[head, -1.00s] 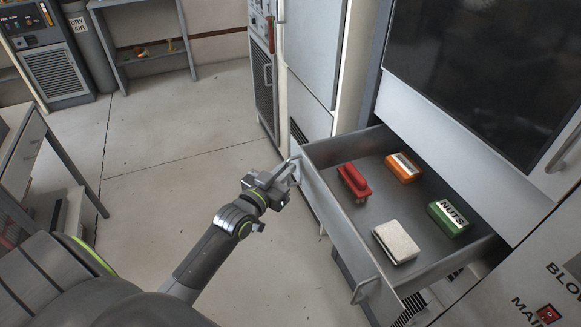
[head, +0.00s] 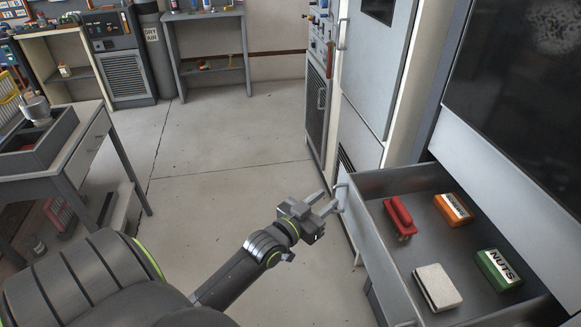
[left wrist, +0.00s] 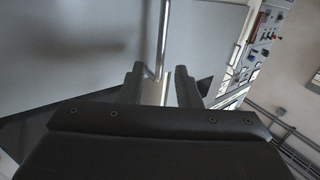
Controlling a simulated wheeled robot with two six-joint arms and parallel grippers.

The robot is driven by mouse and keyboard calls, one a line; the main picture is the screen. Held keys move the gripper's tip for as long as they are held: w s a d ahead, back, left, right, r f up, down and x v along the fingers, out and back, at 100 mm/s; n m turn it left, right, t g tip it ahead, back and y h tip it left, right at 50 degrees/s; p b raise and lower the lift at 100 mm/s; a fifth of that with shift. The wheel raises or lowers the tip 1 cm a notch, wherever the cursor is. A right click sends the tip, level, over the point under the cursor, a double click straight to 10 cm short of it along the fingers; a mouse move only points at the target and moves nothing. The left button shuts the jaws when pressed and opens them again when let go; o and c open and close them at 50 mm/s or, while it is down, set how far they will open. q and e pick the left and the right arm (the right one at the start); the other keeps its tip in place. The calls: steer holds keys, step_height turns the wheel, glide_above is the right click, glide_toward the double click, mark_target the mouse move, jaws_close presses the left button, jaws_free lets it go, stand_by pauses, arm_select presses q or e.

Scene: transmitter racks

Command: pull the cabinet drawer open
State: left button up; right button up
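The cabinet drawer (head: 376,250) stands pulled well out, in the head view at right. Its inside shows. Its bar handle (head: 342,194) is on the front face, and its far end shows near my left gripper; the near end is cut off by the picture edge. My left gripper (head: 331,200) is open, with its fingertips at the handle's far end. In the left wrist view the handle bar (left wrist: 163,42) shows between the two spread fingers (left wrist: 160,82), with gaps beside it. My right gripper is not in view.
A tall cabinet (head: 372,75) stands behind. A workbench (head: 88,150) is at left. Floor between is clear.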

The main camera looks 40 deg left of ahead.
arm_select(q)
steer(key=s+a, duration=0.1)
steer(key=s, duration=1.3)
steer(key=shift+s, duration=0.3)
steer(key=s+a+f+n+g+y, duration=0.1)
steer(key=s+a+f+g, duration=0.15)
steer(key=f, duration=0.75)
steer(key=s+a+f+g+y+p, duration=0.1)
steer(key=f+g, duration=0.2)
steer(key=f, duration=0.6)
steer(key=s+a+f+n+g+y, duration=0.1)
steer(key=s+a+f+g, duration=0.1)
steer(key=f, duration=0.8)
steer(key=s+d+f+g+p, duration=0.1)
steer(key=s+d+f+g, duration=0.2)
steer(key=s+f, duration=0.6)
steer(key=s+d+f+g, duration=0.3)
steer(key=s+f+g, duration=0.3)
steer(key=s+f, duration=0.4)
steer(key=s, duration=0.4)
steer(key=shift+s+d+f+m+h+p, duration=0.2)
steer(key=shift+s+d+m+h+p, duration=0.1)
steer(key=shift+s+d+h+p, duration=0.1)
